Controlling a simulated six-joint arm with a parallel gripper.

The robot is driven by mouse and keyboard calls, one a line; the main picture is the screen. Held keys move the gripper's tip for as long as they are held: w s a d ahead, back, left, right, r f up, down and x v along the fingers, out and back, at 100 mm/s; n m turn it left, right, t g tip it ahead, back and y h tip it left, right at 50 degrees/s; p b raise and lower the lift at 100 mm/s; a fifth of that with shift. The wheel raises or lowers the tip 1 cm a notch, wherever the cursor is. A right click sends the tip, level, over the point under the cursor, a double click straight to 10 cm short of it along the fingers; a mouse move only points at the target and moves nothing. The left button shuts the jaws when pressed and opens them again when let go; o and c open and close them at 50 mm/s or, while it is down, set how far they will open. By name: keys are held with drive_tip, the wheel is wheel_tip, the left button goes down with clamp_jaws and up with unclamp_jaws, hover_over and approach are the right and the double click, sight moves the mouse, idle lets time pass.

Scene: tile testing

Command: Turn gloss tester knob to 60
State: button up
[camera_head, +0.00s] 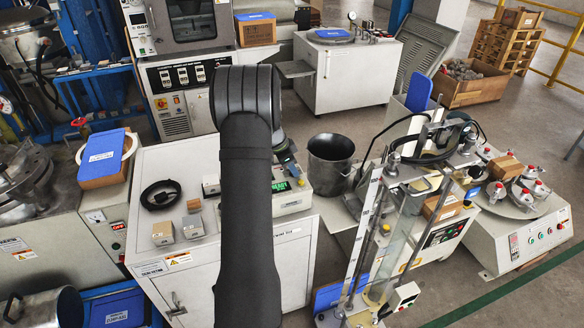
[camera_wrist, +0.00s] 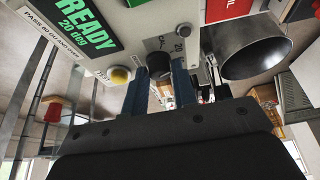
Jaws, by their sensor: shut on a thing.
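The gloss tester (camera_wrist: 106,22) fills the top left of the wrist view, its green display reading READY 20 deg. Its black knob (camera_wrist: 158,62) sits on the panel to the right of a yellow button (camera_wrist: 120,75), with small markings around it, one reading 20. My gripper (camera_wrist: 160,74) has its two blue fingers on either side of the knob and is shut on it. In the head view the gloss tester (camera_head: 292,204) stands on a white cabinet, its green display showing. My arm covers part of it, and the knob is hidden there.
A glass-and-metal test rig (camera_head: 400,230) stands at right.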

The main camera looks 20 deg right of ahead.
drive_tip(key=m+g, duration=0.1)
drive_tip(key=m, duration=0.3)
drive_tip(key=shift+w+m+g, duration=0.15)
drive_tip(key=shift+m+g, duration=0.15)
drive_tip(key=shift+g, duration=0.1)
drive_tip(key=shift+m+g+y, duration=0.6)
drive_tip(key=shift+m+g, duration=0.1)
drive_tip(key=shift+m, duration=1.3)
drive_tip(key=o, duration=1)
drive_tip(key=shift+d, duration=0.1)
drive_tip(key=shift+w, duration=0.1)
drive_tip(key=v, duration=1.7)
drive_tip(key=shift+r, duration=0.25)
drive_tip(key=shift+d+f, duration=0.1)
